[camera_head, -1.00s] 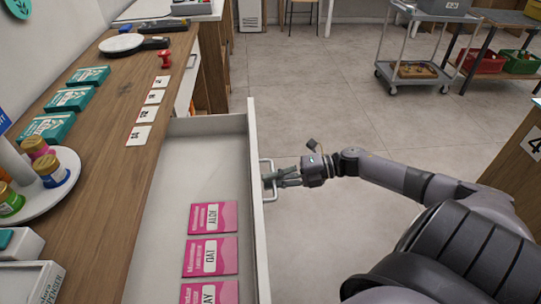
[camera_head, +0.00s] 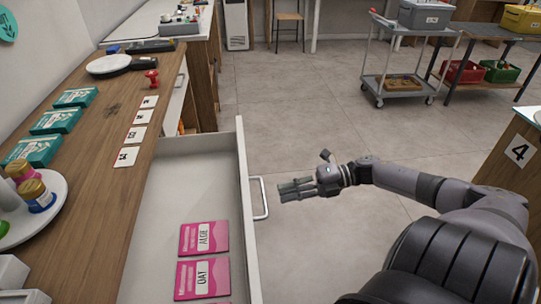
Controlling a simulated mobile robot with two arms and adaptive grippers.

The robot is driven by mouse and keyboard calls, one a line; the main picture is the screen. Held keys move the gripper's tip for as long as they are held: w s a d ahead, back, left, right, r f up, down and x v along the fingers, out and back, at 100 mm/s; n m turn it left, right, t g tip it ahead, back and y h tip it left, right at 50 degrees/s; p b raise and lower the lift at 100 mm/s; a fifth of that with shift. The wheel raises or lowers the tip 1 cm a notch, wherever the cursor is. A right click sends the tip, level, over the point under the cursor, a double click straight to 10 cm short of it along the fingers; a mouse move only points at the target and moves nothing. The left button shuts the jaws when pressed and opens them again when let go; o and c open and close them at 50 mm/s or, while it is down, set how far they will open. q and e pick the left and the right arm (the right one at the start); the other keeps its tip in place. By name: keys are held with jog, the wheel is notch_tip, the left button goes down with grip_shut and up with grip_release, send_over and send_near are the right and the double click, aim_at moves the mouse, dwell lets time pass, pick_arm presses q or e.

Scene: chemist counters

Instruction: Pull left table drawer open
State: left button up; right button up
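The white drawer (camera_head: 245,215) of the wooden counter on the left stands pulled out, its inside in plain view. Its metal bar handle (camera_head: 265,198) is on the outer face of the front panel. My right gripper (camera_head: 281,191) is just to the right of the handle, apart from it, with a small gap between. Its fingers point left toward the handle, parted and empty. My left gripper is not in view.
Pink packets (camera_head: 204,238) lie in the drawer. The wooden counter top (camera_head: 95,220) holds teal boxes (camera_head: 56,120), white cards (camera_head: 134,135) and a red stamp (camera_head: 152,78). A grey cart (camera_head: 390,83) stands at the back. The floor (camera_head: 300,120) beyond my gripper is clear.

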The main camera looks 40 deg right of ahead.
jog(key=v, duration=0.5)
jog(key=shift+f, duration=0.1)
dwell(0.4)
